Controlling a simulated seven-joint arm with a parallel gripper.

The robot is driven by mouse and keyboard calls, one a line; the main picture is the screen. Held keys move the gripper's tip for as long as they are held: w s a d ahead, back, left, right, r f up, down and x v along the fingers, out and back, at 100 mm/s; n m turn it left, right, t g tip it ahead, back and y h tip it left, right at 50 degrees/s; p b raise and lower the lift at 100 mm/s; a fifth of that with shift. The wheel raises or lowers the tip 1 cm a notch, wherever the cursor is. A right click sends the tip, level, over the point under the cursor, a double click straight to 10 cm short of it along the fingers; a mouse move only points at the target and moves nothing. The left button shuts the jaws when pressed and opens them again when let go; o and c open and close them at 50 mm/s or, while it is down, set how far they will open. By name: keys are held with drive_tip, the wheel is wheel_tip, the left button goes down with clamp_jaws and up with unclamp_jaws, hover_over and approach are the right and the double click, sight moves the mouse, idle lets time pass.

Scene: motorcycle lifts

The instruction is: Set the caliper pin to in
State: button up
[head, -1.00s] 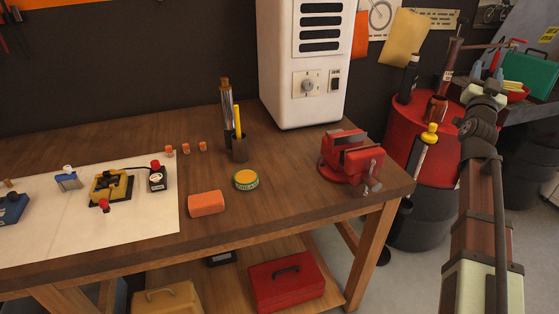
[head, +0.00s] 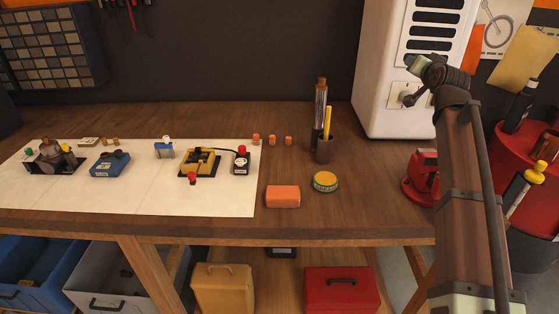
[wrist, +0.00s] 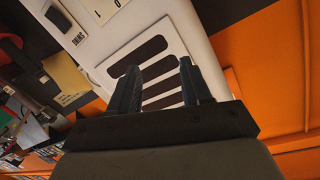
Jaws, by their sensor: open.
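A yellow block device (head: 200,160) sits on a dark base on the white mat, left of the middle in the head view; it looks like the caliper. A small red-capped piece (head: 193,178) is at its front edge, and a red-topped black box (head: 241,161) stands to its right, joined by a dark cable. Which part is the pin, and its setting, I cannot tell at this size. My gripper (wrist: 160,68) is open and empty in the wrist view, facing the white cabinet's slotted panel. In the head view it is raised at the right, well away from the yellow device.
The white cabinet (head: 385,55) stands at the back right. A blue device (head: 109,164) is on the mat (head: 130,200).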

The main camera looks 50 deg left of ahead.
drive_tip(key=s+a+f+n+g, duration=0.1)
drive_tip(key=s+a+f+g, duration=0.2)
drive_tip(key=s+a, duration=0.4)
drive_tip(key=s+a+f+g, duration=0.2)
drive_tip(key=s+a+g, duration=0.15)
drive_tip(key=a, duration=0.55)
drive_tip(key=n+g+h, duration=0.2)
drive_tip(key=g+h, duration=0.5)
drive_tip(key=h, duration=0.3)
hover_over(191, 173)
wheel_tip(191, 173, down, 6)
drive_tip(key=shift+t, duration=0.25)
wheel_tip(191, 173, down, 13)
drive_tip(key=shift+s+d+f, duration=0.1)
drive_tip(key=shift+f, duration=0.1)
drive_tip(key=shift+c, duration=0.2)
clamp_jaws()
